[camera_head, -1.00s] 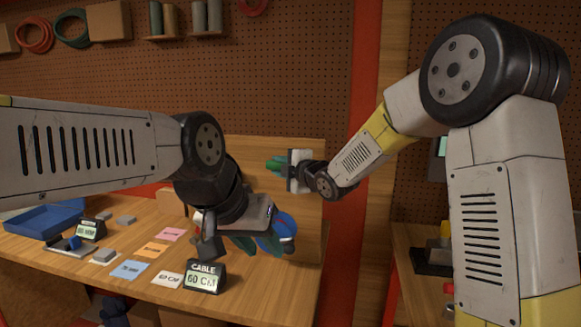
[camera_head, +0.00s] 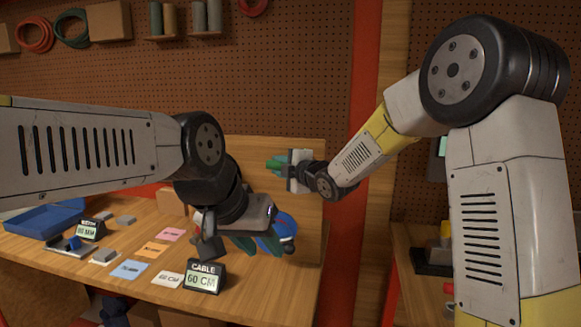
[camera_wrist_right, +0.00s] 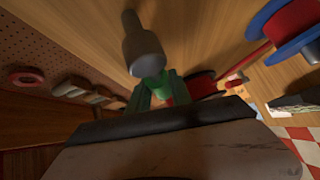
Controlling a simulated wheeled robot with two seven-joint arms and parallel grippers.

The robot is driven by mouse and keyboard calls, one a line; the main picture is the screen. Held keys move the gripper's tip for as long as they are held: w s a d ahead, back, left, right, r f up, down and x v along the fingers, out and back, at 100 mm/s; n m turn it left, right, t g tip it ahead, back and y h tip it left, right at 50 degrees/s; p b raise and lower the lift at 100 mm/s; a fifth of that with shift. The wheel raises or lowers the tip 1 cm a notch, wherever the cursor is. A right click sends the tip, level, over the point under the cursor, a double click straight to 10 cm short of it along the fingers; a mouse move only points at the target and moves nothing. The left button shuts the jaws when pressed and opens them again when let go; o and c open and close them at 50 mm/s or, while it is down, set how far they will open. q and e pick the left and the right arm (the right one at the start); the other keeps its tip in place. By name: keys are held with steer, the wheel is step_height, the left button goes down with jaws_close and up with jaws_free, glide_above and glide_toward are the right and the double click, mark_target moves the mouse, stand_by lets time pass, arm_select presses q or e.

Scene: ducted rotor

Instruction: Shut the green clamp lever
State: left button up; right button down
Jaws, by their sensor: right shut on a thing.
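My right gripper (camera_head: 276,164) is at the upright wooden board at the back of the bench. In the right wrist view its green fingers (camera_wrist_right: 155,92) close together around something at their tips, which I take to be the green clamp lever; the fingers largely hide it, and its angle cannot be read. A grey cylindrical part with a narrower stem (camera_wrist_right: 145,52) stands just beyond the fingertips. My left gripper (camera_head: 243,243) hangs low over the bench in front of a blue spool (camera_head: 284,226); its fingertips are too overlapped to judge.
A display reading 60 CM (camera_head: 203,278) stands at the bench's front, beside several coloured cards (camera_head: 152,250). A blue tray (camera_head: 45,217) lies at the left. In the right wrist view a red and blue spool (camera_wrist_right: 290,30) is at upper right.

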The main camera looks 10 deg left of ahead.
steer(key=shift+d+r+m+t+y, duration=0.2)
steer(key=shift+r+m+t+y, duration=0.65)
steer(key=shift+m, duration=0.25)
steer(key=shift+d+r+m+t+y, duration=0.25)
steer(key=shift+r+m+t, duration=0.15)
steer(key=shift+m+t, duration=0.15)
steer(key=shift+d+r+m+t+y, duration=0.1)
steer(key=shift+r+m+t+y, duration=0.1)
steer(key=shift+r+m+t, duration=0.35)
steer(key=m+t, duration=0.1)
steer(key=d+r+m+t, duration=0.1)
steer(key=m, duration=0.1)
steer(key=shift+d+r+m+t, duration=0.15)
steer(key=shift+r+m+t, duration=0.05)
steer(key=shift+m+t, duration=0.1)
steer(key=shift+d+r+m+t+h, duration=0.25)
steer(key=shift+d+r+m+t, duration=0.1)
steer(key=shift+m+t, duration=0.45)
steer(key=shift+d+r+m+t+h, duration=0.25)
steer(key=shift+d+m+t, duration=0.15)
steer(key=shift+m, duration=0.6)
steer(key=c, duration=1.2)
jaws_free()
steer(key=shift+o, duration=0.2)
